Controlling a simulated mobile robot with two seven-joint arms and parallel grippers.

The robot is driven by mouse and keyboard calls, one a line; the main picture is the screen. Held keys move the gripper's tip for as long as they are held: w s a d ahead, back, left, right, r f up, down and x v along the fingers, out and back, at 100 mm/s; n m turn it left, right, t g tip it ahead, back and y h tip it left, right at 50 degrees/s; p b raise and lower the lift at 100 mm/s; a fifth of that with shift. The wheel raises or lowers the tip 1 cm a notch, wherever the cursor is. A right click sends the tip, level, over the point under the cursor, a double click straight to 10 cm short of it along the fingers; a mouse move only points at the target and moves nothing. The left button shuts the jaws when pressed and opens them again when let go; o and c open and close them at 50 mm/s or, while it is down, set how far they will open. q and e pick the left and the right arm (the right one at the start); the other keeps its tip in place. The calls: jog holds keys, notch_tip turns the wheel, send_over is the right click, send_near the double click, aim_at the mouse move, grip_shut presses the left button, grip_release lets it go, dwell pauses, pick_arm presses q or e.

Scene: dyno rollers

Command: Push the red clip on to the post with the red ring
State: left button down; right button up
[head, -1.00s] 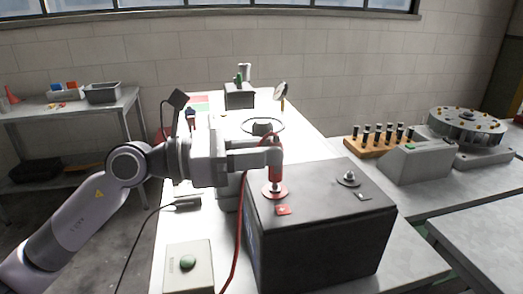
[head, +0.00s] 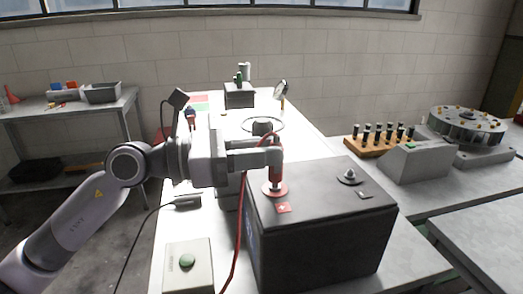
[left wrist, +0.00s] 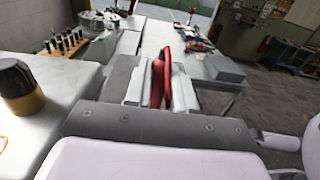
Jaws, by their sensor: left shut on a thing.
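The red clip (head: 276,174) is held upright in my left gripper (head: 274,156), over the post with the red ring (head: 274,190) on the black battery box (head: 325,215). The clip's lower end meets the post at the ring; how far it is seated cannot be told. In the left wrist view the red clip (left wrist: 160,80) stands between the two fingers, which are shut on it. A red cable (head: 238,235) hangs from the clip down the left of the box. My right gripper is not in view.
A second bare post (head: 349,177) stands at the box's right. A grey box with a green button (head: 187,262) sits at the front left. A magnifier (head: 281,90) and a small dark box (head: 239,96) stand behind. A peg rack (head: 380,140) is on the right table.

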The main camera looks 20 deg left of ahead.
pick_arm(q)
jog(key=shift+f+b, duration=0.6)
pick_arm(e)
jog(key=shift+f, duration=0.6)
pick_arm(q)
jog(key=c, duration=0.9)
grip_release()
jog(key=shift+o, duration=0.2)
jog(key=b+v, duration=0.3)
jog(key=v, duration=0.4)
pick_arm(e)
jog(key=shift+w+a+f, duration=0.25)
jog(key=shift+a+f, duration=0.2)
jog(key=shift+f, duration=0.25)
pick_arm(q)
jog(key=shift+a, duration=0.1)
